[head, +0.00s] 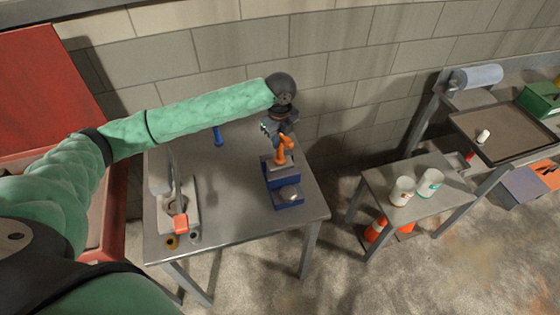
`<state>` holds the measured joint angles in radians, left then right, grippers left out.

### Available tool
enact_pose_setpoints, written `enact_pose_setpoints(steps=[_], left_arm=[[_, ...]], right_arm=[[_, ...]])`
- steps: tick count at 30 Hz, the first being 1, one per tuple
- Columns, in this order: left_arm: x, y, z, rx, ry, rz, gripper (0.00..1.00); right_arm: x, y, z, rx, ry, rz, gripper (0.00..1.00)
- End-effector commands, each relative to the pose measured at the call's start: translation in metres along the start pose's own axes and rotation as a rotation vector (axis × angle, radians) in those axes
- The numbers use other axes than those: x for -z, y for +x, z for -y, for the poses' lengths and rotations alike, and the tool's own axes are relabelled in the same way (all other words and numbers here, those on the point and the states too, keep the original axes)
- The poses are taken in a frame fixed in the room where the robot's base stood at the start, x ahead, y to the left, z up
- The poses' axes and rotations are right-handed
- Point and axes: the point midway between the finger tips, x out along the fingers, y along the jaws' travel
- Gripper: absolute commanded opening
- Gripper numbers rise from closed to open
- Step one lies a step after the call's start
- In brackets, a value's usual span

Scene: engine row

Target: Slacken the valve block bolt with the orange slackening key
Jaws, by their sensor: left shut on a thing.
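My left gripper (277,128) is shut on the orange slackening key (286,145), at the back right part of the metal table (238,225). The key stands over the rear part of the valve block (287,196), which is blue with grey top parts. The lower end of the key meets or hovers just above the block; I cannot tell which. The bolt under the key is hidden or too small to make out. My right gripper is not in view.
A blue tool (217,136) is at the table's back. A grey fixture with an orange-red end (180,222) stands at the left. A side table (370,180) with two cups (402,190) is to the right, orange cones (376,229) beneath. The table's front middle is clear.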

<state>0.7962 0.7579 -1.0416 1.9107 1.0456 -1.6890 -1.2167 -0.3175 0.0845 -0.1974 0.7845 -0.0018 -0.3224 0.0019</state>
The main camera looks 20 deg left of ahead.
Motion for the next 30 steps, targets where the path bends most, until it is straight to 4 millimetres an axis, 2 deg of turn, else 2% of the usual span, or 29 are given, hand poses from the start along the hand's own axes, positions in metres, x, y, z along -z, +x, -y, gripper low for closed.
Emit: enact_pose_setpoints(steps=[21, 30], left_arm=[[0.0006, -0.0014, 0.0002, 0.001, -0.679, -0.001, 0.00], [0.0005, -0.0013, 0.0000, 0.000, -0.750, 0.000, 0.00]], right_arm=[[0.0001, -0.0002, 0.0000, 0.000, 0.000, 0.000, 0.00], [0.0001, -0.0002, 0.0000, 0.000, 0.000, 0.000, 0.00]])
